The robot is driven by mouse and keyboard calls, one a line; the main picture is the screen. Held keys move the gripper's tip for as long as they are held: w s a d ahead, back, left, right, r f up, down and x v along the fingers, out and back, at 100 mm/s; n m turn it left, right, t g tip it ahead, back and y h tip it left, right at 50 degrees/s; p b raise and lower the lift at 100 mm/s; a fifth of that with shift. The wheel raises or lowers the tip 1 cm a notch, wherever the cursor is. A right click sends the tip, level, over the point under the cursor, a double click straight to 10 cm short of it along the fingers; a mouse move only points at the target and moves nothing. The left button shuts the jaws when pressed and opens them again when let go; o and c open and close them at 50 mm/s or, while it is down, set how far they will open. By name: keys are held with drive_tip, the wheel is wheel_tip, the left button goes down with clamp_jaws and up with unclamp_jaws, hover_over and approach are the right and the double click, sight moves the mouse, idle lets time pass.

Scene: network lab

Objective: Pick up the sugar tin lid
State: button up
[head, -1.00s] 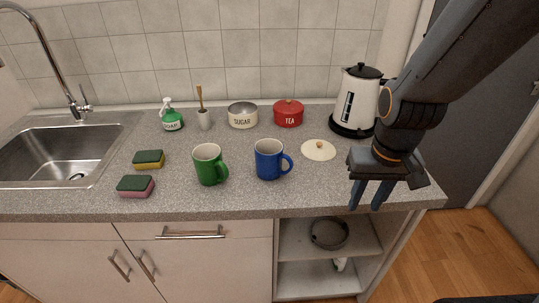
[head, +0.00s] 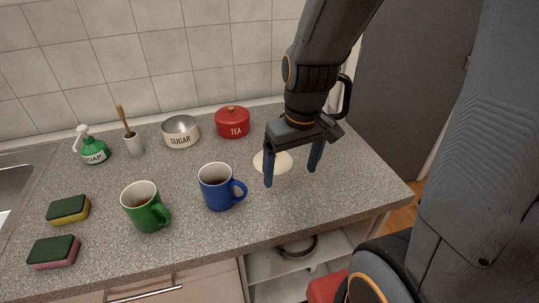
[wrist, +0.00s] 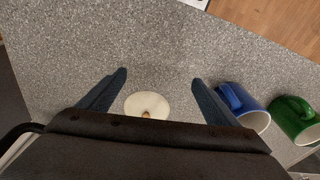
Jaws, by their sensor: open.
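The sugar tin lid (head: 268,162) is a flat cream disc lying on the counter, partly hidden behind my gripper in the head view. In the wrist view the lid (wrist: 147,105) shows with its small knob, between my fingers in the picture. My gripper (head: 291,178) is open and empty, pointing down above the counter close to the lid. In the wrist view its two fingers (wrist: 158,78) are spread wide on either side. The open sugar tin (head: 181,133) stands uncovered at the back, left of the red tea tin.
The red tea tin (head: 232,123) has its lid on. A blue mug (head: 216,188) stands left of my gripper, a green mug (head: 144,207) farther left. A soap bottle (head: 92,148), brush holder (head: 134,145) and two sponges (head: 68,210) are at left. The counter's right front (head: 350,190) is clear.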

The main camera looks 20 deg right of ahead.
sight(277, 159)
drive_tip(key=shift+o, duration=1.1)
drive_tip(key=w+d+n+y, duration=0.1)
drive_tip(key=w+n, duration=0.2)
drive_tip(key=w+d+r+n+y+b, duration=0.1)
drive_tip(key=w+n, duration=0.3)
drive_tip(key=w+d+r+n+y+b, duration=0.1)
drive_tip(key=w+n, duration=0.3)
drive_tip(key=shift+y, duration=0.3)
drive_tip(key=shift+w+d+r+n, duration=0.1)
drive_tip(key=shift+w+n, duration=0.2)
drive_tip(key=shift+n, duration=0.2)
drive_tip(key=shift+p+x, duration=1.05)
drive_tip(key=shift+x, duration=2.7)
drive_tip(key=shift+s, duration=0.1)
drive_tip(key=c, duration=1.3)
